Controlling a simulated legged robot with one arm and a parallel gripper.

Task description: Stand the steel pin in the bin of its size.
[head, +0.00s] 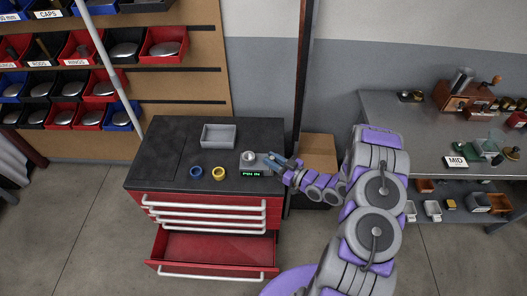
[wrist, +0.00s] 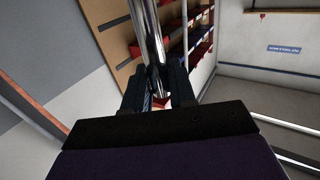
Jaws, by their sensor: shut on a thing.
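My gripper (head: 274,161) is beside the small device with a green display on the cabinet top. In the wrist view, a shiny steel pin (wrist: 151,45) stands out beyond the fingers, and my gripper (wrist: 157,95) is shut on it. The pin's lower end is hidden by the gripper; I cannot make it out clearly in the head view. Red, blue and black bins, such as a red bin (head: 165,40), hang in rows on the brown panel at left. Some labels read CAPS, RODS and RINGS; pin sizes are not readable.
The cabinet's dark top (head: 170,137) carries a grey tray (head: 219,136), a blue ring (head: 196,171), a yellow ring (head: 218,173) and the display device (head: 251,173). A lower red drawer (head: 215,250) is pulled out. A pale pole (head: 110,65) crosses before the bins.

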